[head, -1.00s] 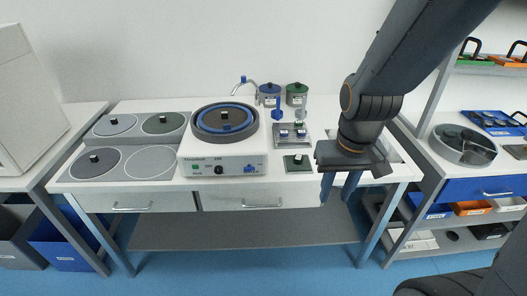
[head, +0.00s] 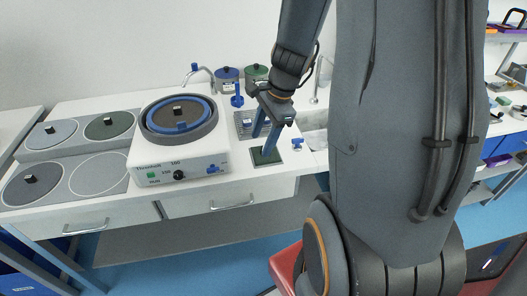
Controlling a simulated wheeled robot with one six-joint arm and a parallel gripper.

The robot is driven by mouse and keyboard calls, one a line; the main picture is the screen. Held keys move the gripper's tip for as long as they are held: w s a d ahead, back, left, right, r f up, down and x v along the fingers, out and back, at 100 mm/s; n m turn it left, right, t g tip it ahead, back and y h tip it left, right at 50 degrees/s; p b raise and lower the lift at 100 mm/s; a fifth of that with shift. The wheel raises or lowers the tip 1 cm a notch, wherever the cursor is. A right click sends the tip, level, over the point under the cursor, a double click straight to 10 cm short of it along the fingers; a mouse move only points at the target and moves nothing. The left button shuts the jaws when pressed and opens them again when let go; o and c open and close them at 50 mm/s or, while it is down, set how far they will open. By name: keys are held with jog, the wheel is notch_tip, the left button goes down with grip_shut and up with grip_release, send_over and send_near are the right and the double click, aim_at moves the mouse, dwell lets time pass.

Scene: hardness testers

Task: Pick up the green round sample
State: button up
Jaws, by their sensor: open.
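My gripper (head: 262,145) is open and points down. Its two blue fingers are over or just behind a small dark green square pad (head: 266,158) near the front edge of the white bench. I cannot make out a green round sample; the fingers may hide it. A metal sample holder (head: 243,122) stands behind and left of the fingers, partly covered by them. Nothing can be seen between the fingers.
A white polishing machine (head: 176,172) with a round blue-rimmed bowl stands left of my gripper. Blue (head: 227,80) and green (head: 255,74) lidded jars stand behind. A small blue item (head: 297,143) lies right of the pad.

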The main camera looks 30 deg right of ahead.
aim_at(275, 159)
jog(key=w+d+f+m+t, duration=0.1)
jog(key=w+d+f+m, duration=0.2)
jog(key=d+m, duration=0.5)
jog(key=shift+m+y, duration=0.3)
jog(key=shift+m, duration=0.1)
jog(key=shift+w+a+r+p+x, duration=0.1)
jog(key=shift+w+a+x, duration=0.1)
jog(key=shift+x, duration=1.05)
jog(key=shift+w+a+r+p+x, duration=0.1)
jog(key=shift+w+x, duration=0.05)
jog(key=shift+x, duration=1.1)
jog(key=shift+w+a+r+p+x, duration=0.1)
jog(key=shift+w+a+x, duration=0.1)
jog(key=shift+x, duration=1.05)
grip_shut()
